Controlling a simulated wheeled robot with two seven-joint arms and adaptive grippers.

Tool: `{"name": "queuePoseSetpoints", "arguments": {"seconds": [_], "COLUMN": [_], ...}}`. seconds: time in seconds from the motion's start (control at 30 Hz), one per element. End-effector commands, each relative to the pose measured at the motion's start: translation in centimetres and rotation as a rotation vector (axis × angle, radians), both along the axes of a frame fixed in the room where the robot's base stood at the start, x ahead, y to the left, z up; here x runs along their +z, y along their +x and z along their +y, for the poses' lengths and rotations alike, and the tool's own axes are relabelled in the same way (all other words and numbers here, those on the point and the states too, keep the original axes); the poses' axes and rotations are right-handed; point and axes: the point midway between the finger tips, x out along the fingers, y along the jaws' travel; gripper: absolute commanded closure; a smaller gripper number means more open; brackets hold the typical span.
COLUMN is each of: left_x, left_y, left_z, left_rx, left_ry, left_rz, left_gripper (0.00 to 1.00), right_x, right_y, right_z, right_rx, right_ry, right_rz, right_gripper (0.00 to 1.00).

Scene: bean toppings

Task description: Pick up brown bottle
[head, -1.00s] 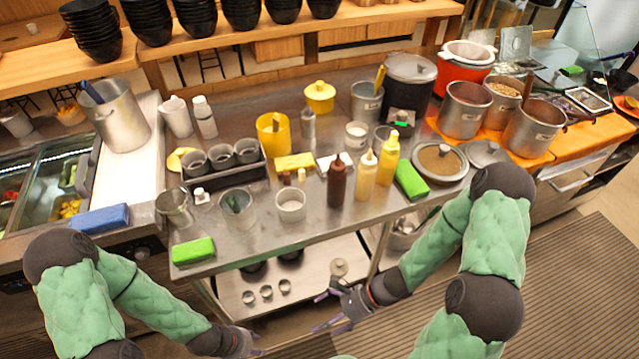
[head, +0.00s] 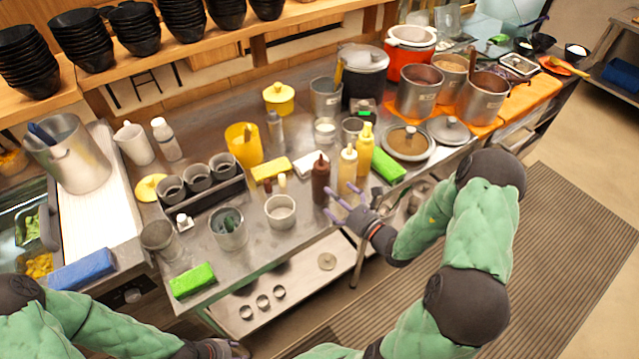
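The brown bottle (head: 320,180) stands upright near the front edge of the steel table (head: 262,245), left of a cream bottle (head: 346,175) and a yellow bottle (head: 365,152). My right gripper (head: 343,200) is open and empty. Its spread fingers are in front of and just right of the brown bottle, near the cream bottle's base. I cannot tell whether a finger touches either bottle. My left gripper (head: 236,348) is low at the bottom edge, away from the table top, partly cut off; its fingers are not clear.
A white cup (head: 280,212) stands left of the brown bottle. A green sponge (head: 387,167) lies to the right, and a yellow block (head: 270,167) lies behind. A lower shelf (head: 300,270) holds small metal rings.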

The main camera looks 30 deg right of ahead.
Motion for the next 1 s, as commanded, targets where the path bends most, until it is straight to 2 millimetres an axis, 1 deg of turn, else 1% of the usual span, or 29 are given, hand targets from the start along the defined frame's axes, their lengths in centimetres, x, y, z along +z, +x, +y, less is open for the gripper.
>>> {"name": "queuePoseSetpoints", "arguments": {"seconds": [0.03,0.1,0.37,0.6,0.7,0.97,1.0], "left_x": [-0.2,-0.3,-0.7,-1.6,-1.8,-1.7,-1.7], "left_y": [0.0,0.0,0.0,0.0,0.0,0.0,0.0], "left_z": [0.0,0.0,0.0,0.0,0.0,0.0,0.0], "left_rx": [0.0,0.0,0.0,0.0,0.0,0.0,0.0], "left_ry": [0.0,0.0,0.0,0.0,0.0,0.0,0.0], "left_rz": [0.0,0.0,0.0,0.0,0.0,0.0,-0.001], "left_gripper": [0.6,0.6,0.6,0.6,0.6,0.6,0.6], "right_x": [-0.1,-0.1,0.0,0.2,0.3,0.4,0.4], "right_y": [0.8,1.5,3.1,6.2,7.1,7.4,7.4], "right_z": [0.3,0.4,0.7,1.5,1.7,1.6,1.7], "right_rx": [0.004,0.004,0.004,0.005,0.005,0.002,0.002], "right_ry": [-0.002,-0.001,-0.001,0.0,-0.001,0.0,0.0], "right_rz": [-0.001,0.0,0.0,0.001,0.0,0.002,0.002], "right_gripper": [0.0,0.0,0.0,0.0,0.0,0.0,0.03]}}
